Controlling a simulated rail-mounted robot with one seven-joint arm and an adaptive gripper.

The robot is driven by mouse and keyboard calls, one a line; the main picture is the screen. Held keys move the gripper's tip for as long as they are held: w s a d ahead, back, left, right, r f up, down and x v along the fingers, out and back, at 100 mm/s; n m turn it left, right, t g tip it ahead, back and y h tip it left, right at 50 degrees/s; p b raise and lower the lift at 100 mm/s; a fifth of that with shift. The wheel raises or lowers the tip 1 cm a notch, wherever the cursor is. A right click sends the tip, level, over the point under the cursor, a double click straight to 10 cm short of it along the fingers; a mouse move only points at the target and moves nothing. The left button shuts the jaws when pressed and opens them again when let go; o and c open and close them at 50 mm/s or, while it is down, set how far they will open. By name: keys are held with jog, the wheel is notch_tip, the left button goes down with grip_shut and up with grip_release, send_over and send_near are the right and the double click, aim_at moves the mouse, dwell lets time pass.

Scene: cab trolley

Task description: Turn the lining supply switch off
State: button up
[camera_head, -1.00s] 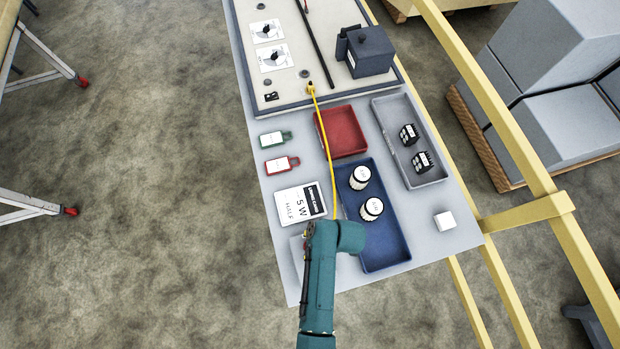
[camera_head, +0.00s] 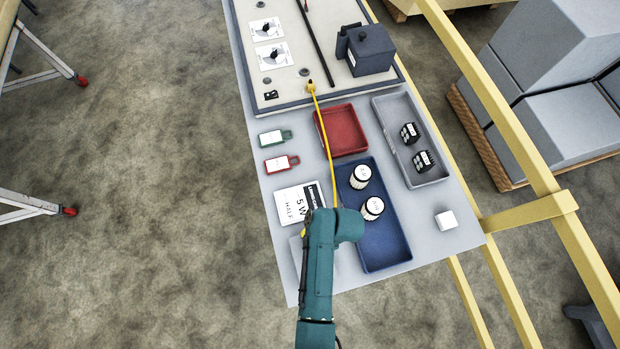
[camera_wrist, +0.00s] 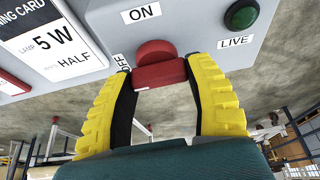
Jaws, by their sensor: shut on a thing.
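The lining supply switch is a red knob (camera_wrist: 155,50) on a light grey box (camera_wrist: 205,20) in the wrist view. ON is printed on the box beyond the knob, and OFF is printed to its left, partly behind a finger. A green lamp (camera_wrist: 241,15) marked LIVE is at the right. My gripper (camera_wrist: 160,76) has its yellow fingers on both sides of the knob's red grip, closed on it. I cannot tell exactly which label the knob points to. In the head view, my arm hides the switch and most of the gripper.
A "5 W HALF" card (camera_head: 299,204) lies beside the box. A yellow cable (camera_head: 325,130) runs from the panel (camera_head: 300,70) towards my arm. A blue tray (camera_head: 383,245) with two white-topped cylinders, a red tray (camera_head: 342,130) and a grey tray (camera_head: 430,172) stand nearby.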

jog(key=o, duration=1.2)
jog(key=v, duration=1.2)
